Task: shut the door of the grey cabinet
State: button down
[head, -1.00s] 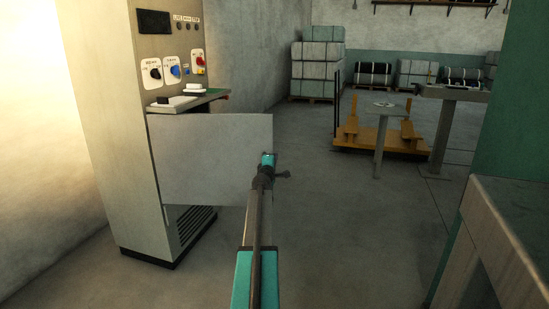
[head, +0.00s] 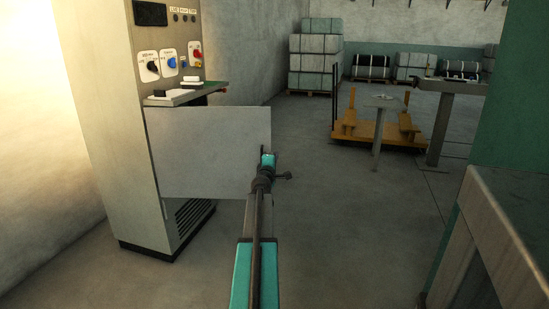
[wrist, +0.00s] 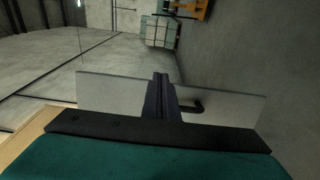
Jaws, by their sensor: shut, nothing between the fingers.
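The grey cabinet (head: 145,190) stands tall at the left of the head view, with knobs on its upper front. Its door (head: 208,150) is open and sticks out to the right, below a small shelf. A dark handle (wrist: 190,105) shows on the panel just right of the fingers. I cannot tell whether they touch the door.
A grey worktable (head: 500,225) stands close at the right, beside a green wall or panel. An orange cart (head: 378,133) and a small pedestal table (head: 380,103) stand farther back. Stacked bales (head: 315,60) stand at the back wall.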

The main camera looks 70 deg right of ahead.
dwell(0.3)
jog(key=s+a+f+m+g+b, duration=0.1)
jog(key=s+a+f+g+b, duration=0.15)
jog(key=a, duration=0.45)
jog(key=w+a+f+t+b, duration=0.2)
jog(key=w+a+f+b, duration=0.2)
jog(key=w+a, duration=0.2)
jog(key=shift+w+a+f+n, duration=0.2)
jog(key=shift+w+a+n, duration=0.2)
jog(key=shift+w, duration=0.6)
jog(key=shift+d, duration=0.15)
jog(key=w+d+b, duration=0.1)
jog(key=d, duration=1.2)
jog(key=shift+w+d+b, duration=0.35)
jog(key=shift+f, duration=0.1)
